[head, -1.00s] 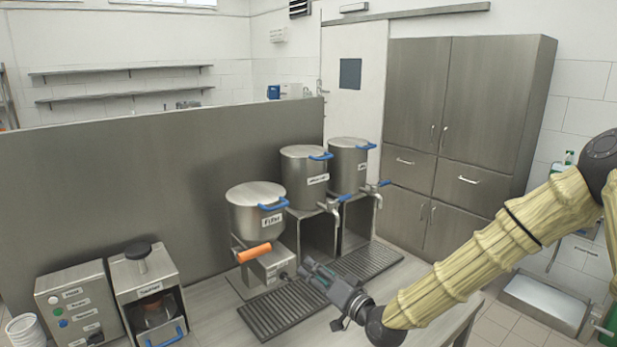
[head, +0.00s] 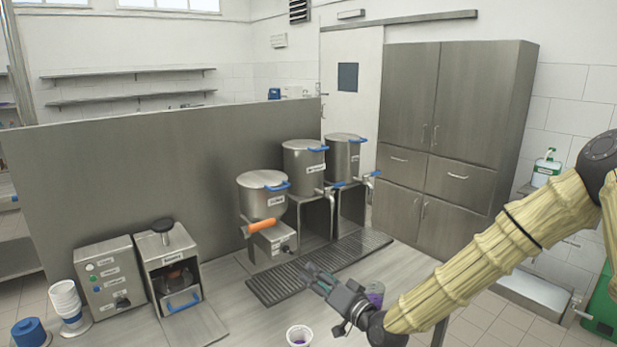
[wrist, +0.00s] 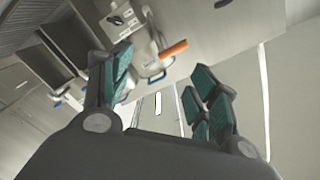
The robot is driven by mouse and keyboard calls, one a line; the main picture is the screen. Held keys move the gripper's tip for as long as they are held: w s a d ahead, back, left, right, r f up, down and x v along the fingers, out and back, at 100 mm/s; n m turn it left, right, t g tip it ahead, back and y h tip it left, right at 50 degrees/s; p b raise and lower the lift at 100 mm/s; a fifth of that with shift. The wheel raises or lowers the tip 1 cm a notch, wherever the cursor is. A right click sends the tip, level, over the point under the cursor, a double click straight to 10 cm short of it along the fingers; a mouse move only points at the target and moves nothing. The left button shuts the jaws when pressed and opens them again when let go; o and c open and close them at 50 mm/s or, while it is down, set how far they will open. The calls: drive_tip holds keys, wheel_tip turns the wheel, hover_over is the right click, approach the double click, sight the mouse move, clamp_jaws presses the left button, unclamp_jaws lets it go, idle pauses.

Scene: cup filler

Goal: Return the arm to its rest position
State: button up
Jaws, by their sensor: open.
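My gripper (head: 318,278) is at the end of my arm, over the counter (head: 228,300) in front of the drip grate (head: 275,288). In the wrist view my gripper (wrist: 160,92) has its teal-padded fingers spread, with nothing between them. The arm comes in from the right edge, wrapped in a pale yellow sleeve. A white cup (head: 299,336) stands at the counter's front, below and left of the gripper.
A filler pot (head: 262,195) with an orange handle (head: 261,226) and two urns (head: 304,168) stand behind the grate. At left are a control box (head: 110,280), a capping machine (head: 170,265) and stacked white cups (head: 66,303). A tall cabinet (head: 455,130) stands behind.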

drive_tip(key=s+d+f+g+h, duration=0.1)
drive_tip(key=s+f+g+h, duration=0.15)
drive_tip(key=s+f, duration=0.65)
drive_tip(key=s+d+f+g+h, duration=0.1)
drive_tip(key=s+d+f+g, duration=0.15)
drive_tip(key=f, duration=1.15)
drive_tip(key=s+d+f+g+h, duration=0.2)
drive_tip(key=s+d+f+g, duration=0.15)
drive_tip(key=s+f, duration=0.45)
drive_tip(key=s+d+f+g+h, duration=0.2)
drive_tip(key=s+d+f, duration=0.25)
drive_tip(key=s, duration=0.55)
drive_tip(key=s+d+f+n+g+h, duration=0.15)
drive_tip(key=s+d, duration=0.25)
drive_tip(key=s, duration=0.4)
drive_tip(key=s+d+f+g+h, duration=0.25)
drive_tip(key=s+d, duration=0.25)
drive_tip(key=s, duration=0.3)
wheel_tip(320, 180, down, 10)
drive_tip(key=w+b, duration=0.1)
drive_tip(key=b, duration=0.9)
drive_tip(key=shift+a+y, duration=0.2)
drive_tip(key=shift+y, duration=0.15)
